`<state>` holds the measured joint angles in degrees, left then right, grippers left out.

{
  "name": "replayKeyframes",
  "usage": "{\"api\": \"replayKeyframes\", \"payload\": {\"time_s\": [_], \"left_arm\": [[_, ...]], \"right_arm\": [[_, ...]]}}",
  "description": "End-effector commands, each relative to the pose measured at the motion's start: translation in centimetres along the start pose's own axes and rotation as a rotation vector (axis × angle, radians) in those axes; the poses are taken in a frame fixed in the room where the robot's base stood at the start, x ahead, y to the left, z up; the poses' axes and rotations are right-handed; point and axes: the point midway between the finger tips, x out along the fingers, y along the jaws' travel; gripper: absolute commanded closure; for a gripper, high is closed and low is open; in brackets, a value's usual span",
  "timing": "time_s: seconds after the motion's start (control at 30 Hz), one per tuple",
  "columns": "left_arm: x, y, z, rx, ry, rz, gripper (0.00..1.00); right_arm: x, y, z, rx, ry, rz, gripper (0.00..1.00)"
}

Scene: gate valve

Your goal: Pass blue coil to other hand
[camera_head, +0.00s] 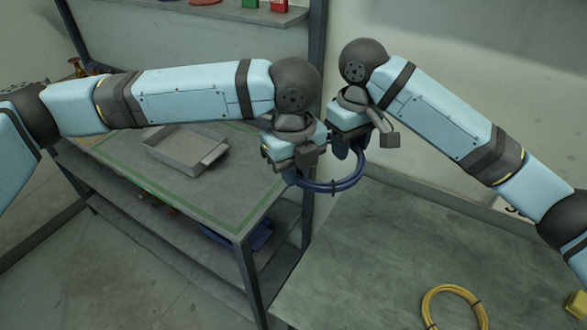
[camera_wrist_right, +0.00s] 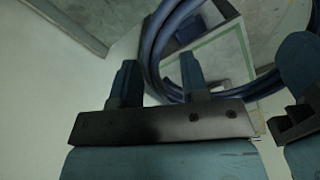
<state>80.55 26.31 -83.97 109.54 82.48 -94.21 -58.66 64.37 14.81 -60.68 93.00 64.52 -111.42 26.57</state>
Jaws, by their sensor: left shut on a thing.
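The blue coil (camera_head: 352,180) hangs in the air as a ring between my two grippers. My left gripper (camera_head: 293,174) is shut on the left side of the coil. My right gripper (camera_head: 348,150) is at the coil's upper right side. In the right wrist view its two fingers (camera_wrist_right: 160,80) stand apart, and the coil (camera_wrist_right: 149,50) runs across the gap between them; I cannot tell whether it touches either finger. Part of my left gripper (camera_wrist_right: 298,65) shows at the right edge of that view. The grippers hide parts of the coil.
A grey workbench (camera_head: 220,215) with an open grey tray (camera_head: 170,160) stands at the left. A yellow coil (camera_head: 425,300) lies on the grey surface (camera_head: 375,250) at the lower right. A shelf (camera_head: 235,14) with red and green items is at the top.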

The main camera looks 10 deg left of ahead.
Motion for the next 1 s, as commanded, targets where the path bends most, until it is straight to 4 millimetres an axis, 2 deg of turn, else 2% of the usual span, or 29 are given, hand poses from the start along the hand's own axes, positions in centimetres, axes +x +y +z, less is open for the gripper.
{"api": "replayKeyframes", "payload": {"time_s": [0.17, 0.27, 0.37, 0.7, 0.83, 1.0], "left_arm": [[0.0, 0.0, 0.0, 0.0, 0.0, 0.0, 1.0], [0.0, 0.0, 0.0, -0.001, 0.0, 0.0, 1.0], [0.0, 0.0, 0.0, -0.001, 0.0, 0.0, 1.0], [0.0, 0.0, 0.0, -0.001, 0.0, 0.0, 1.0], [0.0, 0.0, 0.0, -0.001, 0.0, 0.0, 1.0], [0.0, 0.0, 0.0, -0.001, 0.0, 0.0, 1.0]], "right_arm": [[-0.1, 0.0, 0.0, 0.001, 0.0, 0.0, 0.59], [-0.8, 0.1, 0.0, 0.001, 0.001, 0.001, 0.59], [-2.4, 0.0, -0.1, 0.001, 0.003, 0.0, 0.59], [-9.5, 0.1, 0.0, 0.001, 0.003, 0.004, 0.59], [-11.1, 0.1, 0.0, 0.001, 0.001, 0.002, 0.59], [-12.0, 0.0, 0.0, 0.001, 0.0, 0.001, 0.59]]}}
